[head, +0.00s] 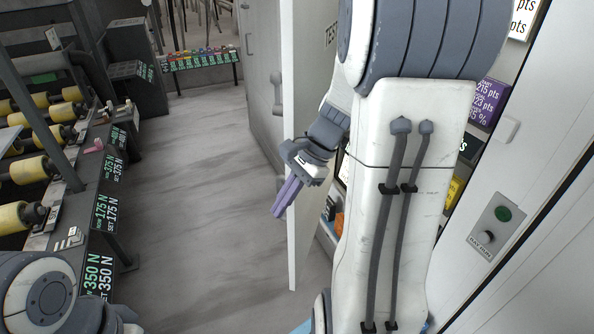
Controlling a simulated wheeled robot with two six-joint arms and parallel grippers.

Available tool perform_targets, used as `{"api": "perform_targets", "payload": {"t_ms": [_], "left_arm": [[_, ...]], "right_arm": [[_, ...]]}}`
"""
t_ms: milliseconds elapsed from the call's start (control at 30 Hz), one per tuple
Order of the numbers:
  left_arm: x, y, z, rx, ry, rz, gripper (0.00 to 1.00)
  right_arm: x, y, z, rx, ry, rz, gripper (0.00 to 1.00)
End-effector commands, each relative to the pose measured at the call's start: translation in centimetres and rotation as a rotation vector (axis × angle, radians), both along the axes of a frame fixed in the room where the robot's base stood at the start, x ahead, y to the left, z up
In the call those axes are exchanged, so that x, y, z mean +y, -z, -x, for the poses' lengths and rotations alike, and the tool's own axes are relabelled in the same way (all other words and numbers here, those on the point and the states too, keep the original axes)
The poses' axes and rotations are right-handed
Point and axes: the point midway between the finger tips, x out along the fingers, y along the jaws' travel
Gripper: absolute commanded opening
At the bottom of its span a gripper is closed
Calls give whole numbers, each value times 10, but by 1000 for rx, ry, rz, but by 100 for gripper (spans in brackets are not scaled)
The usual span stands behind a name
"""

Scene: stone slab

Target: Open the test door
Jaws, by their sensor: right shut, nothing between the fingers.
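The test door (289,120) stands in the middle, its white upright edge toward me. "TEST" is lettered on the white face right of that edge, partly covered by my right arm. A grey handle (277,92) sticks out just left of the edge; I cannot tell whether it belongs to this door. The door looks ajar, with shelves showing to its right. My right gripper (279,199) is shut and empty, its purple fingers pointing down and left in front of the door's edge. I cannot tell whether they touch it. My left gripper is not in view.
A rack with yellow rollers (30,169) and lit number signs (105,208) lines the left. The grey floor (195,200) between is clear. A low table (200,60) of coloured items stands at the back. A wall button plate (494,226) is at right.

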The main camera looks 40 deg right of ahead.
Motion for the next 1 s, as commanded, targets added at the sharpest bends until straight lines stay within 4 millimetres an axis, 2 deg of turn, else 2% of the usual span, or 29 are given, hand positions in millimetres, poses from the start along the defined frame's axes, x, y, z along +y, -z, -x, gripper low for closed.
{"api": "perform_targets", "payload": {"t_ms": [33,200,300,400,500,667,1000], "left_arm": [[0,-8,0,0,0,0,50],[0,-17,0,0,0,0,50],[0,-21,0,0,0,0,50],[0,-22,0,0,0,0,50],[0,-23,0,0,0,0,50],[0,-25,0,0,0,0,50],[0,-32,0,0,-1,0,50]], "right_arm": [[-31,-8,2,16,163,-47,0],[-111,-21,18,35,585,-191,0],[-145,-26,32,31,759,-257,0],[-167,-29,43,27,867,-300,0],[-176,-29,48,24,918,-322,0],[-171,-19,40,25,928,-329,0],[-141,31,-1,28,922,-327,0]]}}
